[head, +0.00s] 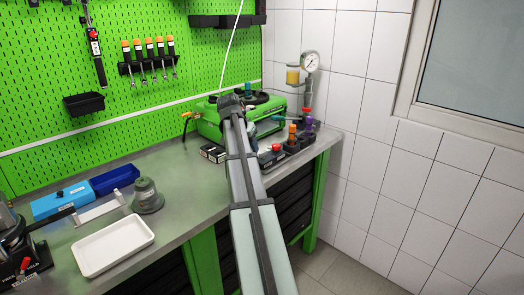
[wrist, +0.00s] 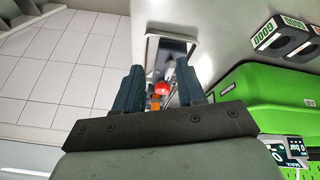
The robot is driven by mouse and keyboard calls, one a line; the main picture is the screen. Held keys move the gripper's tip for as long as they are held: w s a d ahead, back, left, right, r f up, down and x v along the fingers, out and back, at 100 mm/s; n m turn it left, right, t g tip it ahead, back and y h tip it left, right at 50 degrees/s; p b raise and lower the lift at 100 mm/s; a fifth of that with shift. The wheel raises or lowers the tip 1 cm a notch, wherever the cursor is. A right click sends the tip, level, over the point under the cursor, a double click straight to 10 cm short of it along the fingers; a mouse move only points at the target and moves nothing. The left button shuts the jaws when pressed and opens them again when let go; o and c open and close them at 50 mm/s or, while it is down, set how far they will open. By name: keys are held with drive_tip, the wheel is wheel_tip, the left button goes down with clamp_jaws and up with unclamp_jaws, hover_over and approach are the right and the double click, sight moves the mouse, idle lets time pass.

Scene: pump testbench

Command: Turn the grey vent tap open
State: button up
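My gripper shows in the wrist view (wrist: 158,75), with its two dark fingers apart and nothing held between them. Beyond the gap are a red cap (wrist: 162,88) and an orange-topped item (wrist: 154,103), seen from above. In the head view my arm reaches over the bench to the green pump case (head: 207,128), and my wrist hides part of it. The case also shows right of the fingers in the wrist view (wrist: 262,100). I cannot make out the grey vent tap in either view; it may be hidden or too small.
A rack of bottles (head: 292,147) stands at the bench's right end, near a pressure gauge (head: 310,62) by the tiled wall. Small black boxes (head: 213,153) lie before the case. A white tray (head: 113,245) and a grey round part (head: 147,197) are at left.

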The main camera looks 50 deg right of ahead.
sight(262, 152)
drive_tip(key=w+d+r+m, duration=0.3)
drive_tip(key=d+r+m, duration=0.1)
drive_tip(key=d+r, duration=0.15)
drive_tip(key=x, duration=1.3)
drive_tip(key=shift+a+f, duration=0.2)
clamp_jaws()
